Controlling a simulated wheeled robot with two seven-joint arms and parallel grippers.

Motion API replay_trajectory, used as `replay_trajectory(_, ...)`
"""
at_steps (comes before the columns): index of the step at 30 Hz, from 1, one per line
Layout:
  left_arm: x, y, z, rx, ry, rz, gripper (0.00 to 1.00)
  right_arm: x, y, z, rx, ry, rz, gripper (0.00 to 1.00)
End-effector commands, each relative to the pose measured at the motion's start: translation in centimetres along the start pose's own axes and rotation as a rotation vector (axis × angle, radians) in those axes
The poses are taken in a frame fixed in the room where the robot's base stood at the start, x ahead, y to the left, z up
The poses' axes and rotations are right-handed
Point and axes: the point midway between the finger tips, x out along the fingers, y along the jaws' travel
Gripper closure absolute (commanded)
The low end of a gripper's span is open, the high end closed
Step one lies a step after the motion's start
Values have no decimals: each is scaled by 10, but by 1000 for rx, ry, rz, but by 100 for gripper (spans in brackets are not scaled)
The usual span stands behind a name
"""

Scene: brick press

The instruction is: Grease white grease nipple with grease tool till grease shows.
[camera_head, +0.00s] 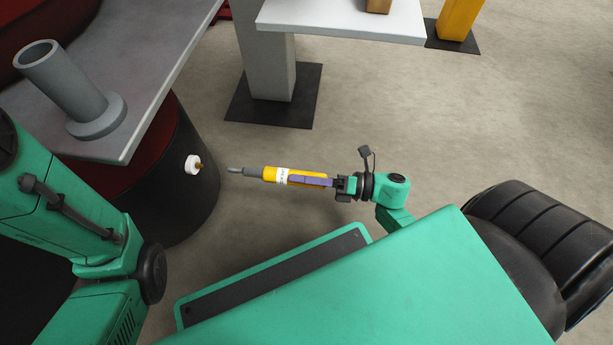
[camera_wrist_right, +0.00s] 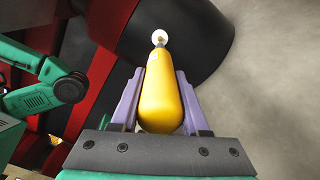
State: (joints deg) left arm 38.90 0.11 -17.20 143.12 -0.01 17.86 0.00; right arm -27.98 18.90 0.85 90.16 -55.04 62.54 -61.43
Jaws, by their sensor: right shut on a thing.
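The white grease nipple (camera_head: 193,164) sits on the side of a dark drum, with a small brass-coloured tip facing right. My right gripper (camera_head: 322,181) is shut on the yellow grease tool (camera_head: 270,175), which lies level with its grey nozzle towards the nipple. A short gap shows between nozzle tip and nipple. In the right wrist view the yellow tool (camera_wrist_right: 162,100) lies between two purple fingers, in line with the white nipple (camera_wrist_right: 159,37); its nozzle is hidden there. No grease shows. My left arm is at the left, its gripper out of view.
The dark drum (camera_head: 185,205) stands under a grey table (camera_head: 150,100) that carries a grey flanged pipe (camera_head: 62,75). A grey post on a black base plate (camera_head: 300,108) stands behind. Open floor lies right of the drum.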

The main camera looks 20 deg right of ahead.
Motion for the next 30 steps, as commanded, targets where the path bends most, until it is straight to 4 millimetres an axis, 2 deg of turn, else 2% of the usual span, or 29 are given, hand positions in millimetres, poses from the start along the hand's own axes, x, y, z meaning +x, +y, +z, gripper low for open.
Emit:
replay_trajectory(9, -2, 0, 0, 0, -1, 1, 50, 40, 1, 1, -1, 0, 4, 100)
replay_trajectory(15, -2, 1, 0, 0, -2, 1, 50, 56, 1, 0, -1, 0, 2, 100)
replay_trajectory(30, -2, 1, -1, 0, -1, 1, 50, 58, 1, 1, -1, 0, 2, 100)
